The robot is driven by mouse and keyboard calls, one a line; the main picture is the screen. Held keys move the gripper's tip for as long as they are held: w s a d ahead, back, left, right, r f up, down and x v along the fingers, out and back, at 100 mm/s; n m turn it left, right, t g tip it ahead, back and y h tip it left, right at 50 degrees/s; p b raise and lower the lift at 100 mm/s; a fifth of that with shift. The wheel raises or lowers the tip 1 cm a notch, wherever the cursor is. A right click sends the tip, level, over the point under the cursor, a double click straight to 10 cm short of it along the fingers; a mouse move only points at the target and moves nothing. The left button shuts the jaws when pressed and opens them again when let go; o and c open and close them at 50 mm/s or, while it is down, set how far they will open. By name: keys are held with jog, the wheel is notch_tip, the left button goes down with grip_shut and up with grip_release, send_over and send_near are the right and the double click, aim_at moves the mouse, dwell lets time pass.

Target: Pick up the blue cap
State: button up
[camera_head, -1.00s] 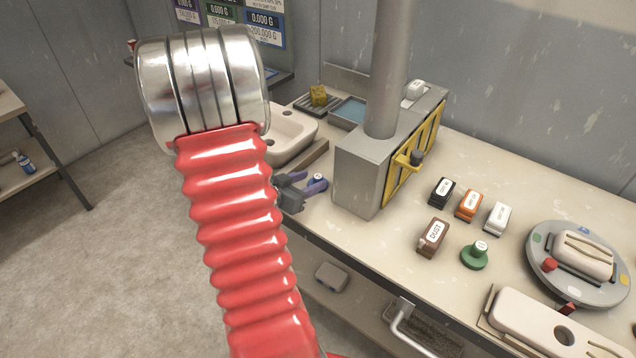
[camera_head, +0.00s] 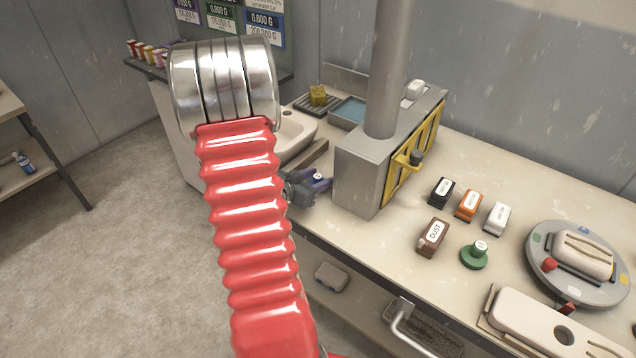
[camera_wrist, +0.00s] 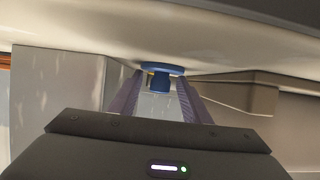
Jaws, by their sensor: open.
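The blue cap (camera_wrist: 161,80) shows in the wrist view just beyond the fingertips, roughly centred between them, with a wide disc and a narrower knob. In the head view the blue cap (camera_head: 318,177) is at the left end of the worktop (camera_head: 400,255), between the sink and the grey metal box, partly hidden by my gripper. My gripper (camera_head: 312,184) is open, its two purple fingers (camera_wrist: 158,100) pointing at the cap and empty. I cannot tell whether a fingertip touches the cap.
The grey metal box (camera_head: 360,172) with a yellow rack stands close to the right of my gripper. The sink (camera_head: 296,138) and a dark strip (camera_head: 303,160) lie behind it. Several small labelled blocks, a green cap (camera_head: 474,256) and a round turntable (camera_head: 540,282) occupy the worktop's right side.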

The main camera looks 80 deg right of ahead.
aim_at(317, 176)
jog(key=shift+a+f, duration=0.1)
grip_shut()
dwell(0.4)
jog(key=shift+r, duration=5.15)
